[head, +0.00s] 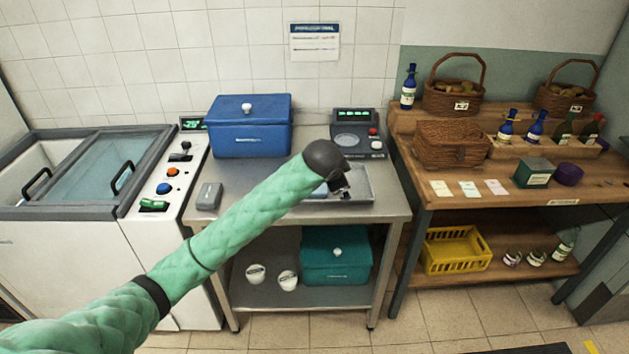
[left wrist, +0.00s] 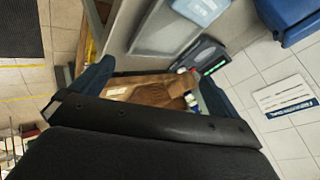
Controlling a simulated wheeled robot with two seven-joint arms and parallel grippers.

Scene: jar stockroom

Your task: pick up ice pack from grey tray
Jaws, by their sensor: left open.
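The grey tray (head: 366,181) lies on the metal table, partly hidden by my left arm. The pale blue ice pack (head: 320,190) shows only as a small piece at the left side of the tray, beside my wrist. In the left wrist view the ice pack (left wrist: 203,8) is at the top edge, cut off by the frame, with the tray (left wrist: 160,32) next to it. My left gripper (head: 343,190) is over the tray, apart from the pack. In the left wrist view its two fingers (left wrist: 155,88) are spread, with nothing between them. My right gripper is not in view.
A blue cool box (head: 250,128) and a scale (head: 357,140) stand behind the tray. A small grey device (head: 209,196) is at the left. A chest freezer (head: 75,170) stands left, and a wooden bench (head: 490,215) with baskets and bottles right. The table front is clear.

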